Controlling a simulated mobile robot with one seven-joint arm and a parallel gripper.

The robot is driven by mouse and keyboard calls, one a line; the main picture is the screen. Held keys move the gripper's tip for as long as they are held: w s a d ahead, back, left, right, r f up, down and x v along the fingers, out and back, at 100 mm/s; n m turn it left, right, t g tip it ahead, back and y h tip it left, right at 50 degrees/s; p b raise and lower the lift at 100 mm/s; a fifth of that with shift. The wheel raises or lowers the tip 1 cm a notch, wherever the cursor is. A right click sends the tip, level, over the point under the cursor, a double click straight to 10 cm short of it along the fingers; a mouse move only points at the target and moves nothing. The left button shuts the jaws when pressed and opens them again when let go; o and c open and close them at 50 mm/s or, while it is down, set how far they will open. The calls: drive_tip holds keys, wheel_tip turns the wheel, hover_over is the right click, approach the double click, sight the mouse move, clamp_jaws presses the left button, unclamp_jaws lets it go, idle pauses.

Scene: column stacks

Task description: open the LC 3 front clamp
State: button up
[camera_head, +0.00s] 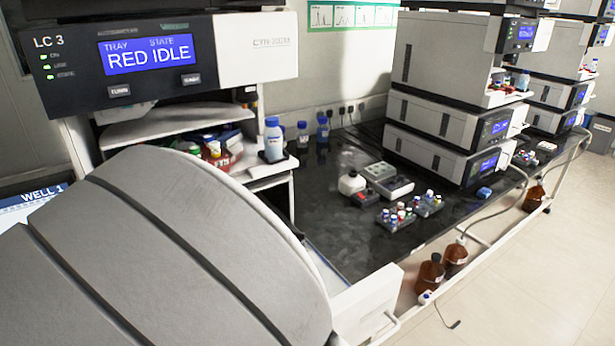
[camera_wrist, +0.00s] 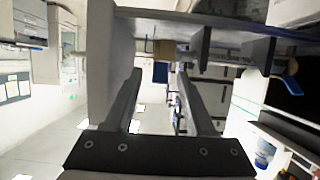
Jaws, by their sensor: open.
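The LC 3 unit (camera_head: 160,60) stands at the upper left of the head view, its display reading RED IDLE. Its front clamp cannot be made out there; a large grey curved part of my arm fills the lower left. In the wrist view my gripper (camera_wrist: 159,76) is open, with nothing held between its two dark fingers. Just beyond the fingertips runs a horizontal rod with a tan block (camera_wrist: 164,48) and a blue-grey piece (camera_wrist: 200,46). A blue-tipped lever (camera_wrist: 289,84) is at the right. I cannot tell which of these belongs to the front clamp.
A white-and-blue bottle (camera_head: 273,140) stands on a shelf below the unit. The black bench (camera_head: 345,235) holds small vial racks (camera_head: 397,217) and boxes. Stacked instruments (camera_head: 445,130) stand at the right. Brown bottles (camera_head: 430,272) are below the bench edge.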

drive_tip(key=v, duration=1.7)
drive_tip(key=shift+a, duration=0.2)
drive_tip(key=shift+s+a, duration=0.1)
drive_tip(key=shift+s, duration=0.1)
